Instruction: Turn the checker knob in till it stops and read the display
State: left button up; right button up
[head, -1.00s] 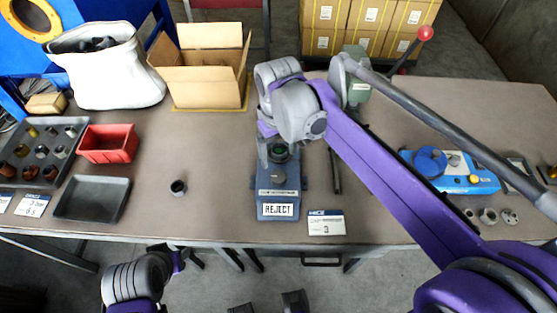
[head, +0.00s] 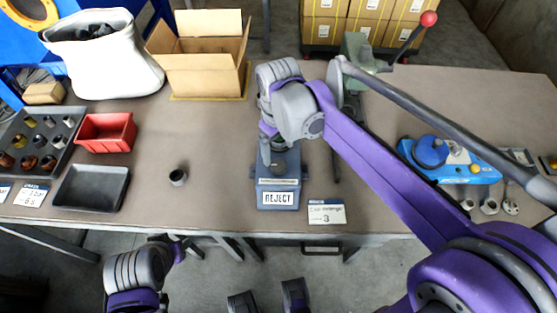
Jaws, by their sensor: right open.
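The blue-grey checker (head: 290,172) stands at the middle of the table's front half. Its front plate (head: 278,198) reads REJECT. My right gripper (head: 267,152) is at the top of the checker, pointing down; it is open.
A card (head: 326,212) lies right of the checker, a small dark ring (head: 178,177) left of it. Trays and a red bin (head: 106,132) are at left, an open carton (head: 207,75) behind. A blue device (head: 470,178) and a red-knobbed lever press (head: 363,55) stand at right.

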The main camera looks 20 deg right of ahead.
aim_at(279, 165)
notch_tip(279, 165, down, 7)
jog(key=shift+r, duration=0.2)
jog(key=c, duration=1.4)
jog(key=shift+o, duration=0.2)
jog(key=shift+n, duration=2.2)
jog(key=o, duration=1.4)
jog(key=shift+c, duration=0.2)
jog(key=shift+r, duration=0.1)
notch_tip(279, 165, up, 11)
jog(key=shift+p, duration=0.35)
